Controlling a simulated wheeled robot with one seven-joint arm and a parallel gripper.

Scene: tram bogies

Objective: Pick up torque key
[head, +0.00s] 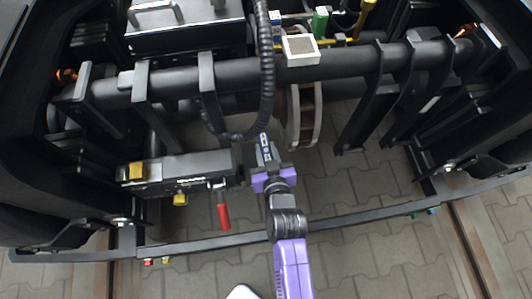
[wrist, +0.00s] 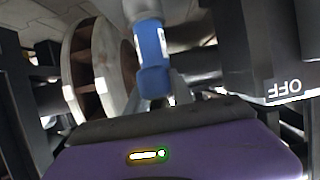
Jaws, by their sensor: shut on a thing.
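A blue tool with white marks and a grey shaft, apparently the torque key (head: 265,148), is at my gripper (head: 264,164), in the middle of the head view. In the wrist view the torque key (wrist: 152,58) stands up beyond the dark edge of my purple-bodied gripper. My gripper is shut on it. I cannot tell whether the tool touches anything else.
A black coiled hose (head: 266,75) hangs just behind. A wheel disc (head: 303,115) is beyond. Paving (head: 345,185) is open right.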

